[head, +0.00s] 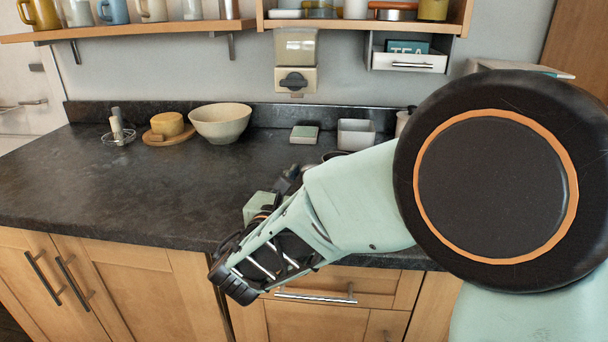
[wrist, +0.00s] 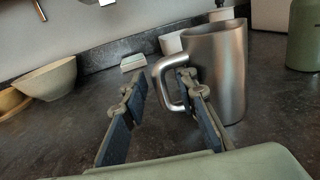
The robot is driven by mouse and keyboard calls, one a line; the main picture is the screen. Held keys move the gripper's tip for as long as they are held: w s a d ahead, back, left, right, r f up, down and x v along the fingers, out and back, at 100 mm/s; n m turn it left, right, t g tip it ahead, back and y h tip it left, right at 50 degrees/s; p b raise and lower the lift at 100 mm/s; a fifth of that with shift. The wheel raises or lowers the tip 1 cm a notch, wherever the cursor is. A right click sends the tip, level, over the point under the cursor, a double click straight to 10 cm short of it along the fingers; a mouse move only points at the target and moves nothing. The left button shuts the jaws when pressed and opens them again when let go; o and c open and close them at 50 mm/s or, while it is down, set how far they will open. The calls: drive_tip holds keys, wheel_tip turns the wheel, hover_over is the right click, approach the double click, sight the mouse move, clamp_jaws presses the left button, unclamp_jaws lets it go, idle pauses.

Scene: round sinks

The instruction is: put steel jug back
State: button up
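The steel jug (wrist: 222,70) stands upright on the dark counter in the wrist view, its handle (wrist: 160,88) turned left toward my fingers. My gripper (wrist: 162,80) is open, with a wide gap between its fingers. The handle's outer curve shows between the fingertips, and the right fingertip overlaps the handle's opening. I cannot tell whether it touches the jug. In the head view my gripper (head: 289,179) is low over the counter, partly hidden by my wrist. My arm hides most or all of the jug there.
A bowl (head: 221,122), a yellow block on a wooden board (head: 157,140), a small green-topped box (head: 304,134) and a white container (head: 356,134) stand along the back. A shelf (head: 150,29) with several mugs hangs upper left. A green canister (wrist: 304,35) stands right. The counter's left-middle is clear.

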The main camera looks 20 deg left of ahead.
drive_tip(key=s, duration=1.1)
drive_tip(key=shift+s+d+p, duration=0.15)
drive_tip(key=shift+s+p, duration=0.05)
drive_tip(key=shift+p, duration=0.15)
drive_tip(key=shift+w+d, duration=0.1)
